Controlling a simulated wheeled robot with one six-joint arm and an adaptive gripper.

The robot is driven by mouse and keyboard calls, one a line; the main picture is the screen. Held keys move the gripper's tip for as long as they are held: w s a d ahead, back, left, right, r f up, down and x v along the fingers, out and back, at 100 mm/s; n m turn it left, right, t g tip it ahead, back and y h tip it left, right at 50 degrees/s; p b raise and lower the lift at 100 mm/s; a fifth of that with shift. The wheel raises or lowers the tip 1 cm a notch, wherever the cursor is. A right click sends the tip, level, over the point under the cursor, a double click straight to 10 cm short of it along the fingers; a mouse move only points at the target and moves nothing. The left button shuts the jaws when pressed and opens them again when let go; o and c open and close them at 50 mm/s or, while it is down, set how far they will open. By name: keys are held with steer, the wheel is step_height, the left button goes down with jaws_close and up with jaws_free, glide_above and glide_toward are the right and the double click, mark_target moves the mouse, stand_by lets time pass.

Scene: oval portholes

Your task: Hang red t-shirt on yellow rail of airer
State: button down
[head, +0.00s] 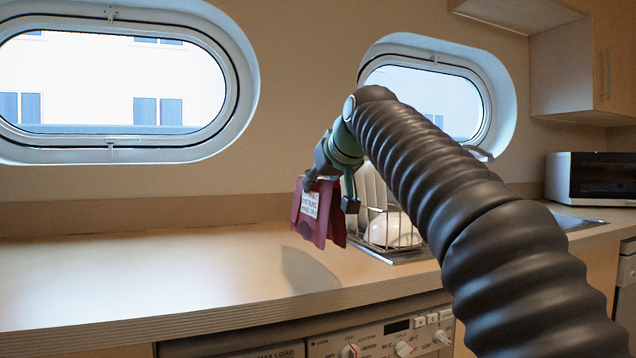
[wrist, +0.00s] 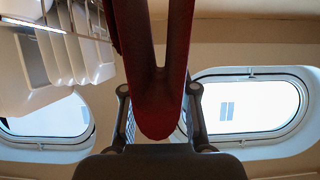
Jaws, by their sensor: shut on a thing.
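The red t-shirt (head: 318,226) hangs from my gripper (head: 331,194) in the head view, above the worktop left of the dish rack. It is dark red, folded over, with a white printed patch near its top. In the wrist view the red cloth (wrist: 158,105) fills the space between my gripper's fingers (wrist: 158,90). My gripper is shut on the t-shirt. The airer and its yellow rail are not visible in either view.
A wire dish rack (head: 379,246) with white crockery stands on the worktop beside the t-shirt, partly behind my arm. The worktop (head: 130,270) to the left is clear. A microwave (head: 592,179) stands at the far right. Washing-machine fronts (head: 375,335) lie below the worktop.

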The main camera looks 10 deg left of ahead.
step_height(320, 180, down, 6)
steer(key=b, duration=0.5)
steer(key=shift+r, duration=0.25)
steer(key=c, duration=0.8)
jaws_free()
steer(key=shift+s, duration=0.15)
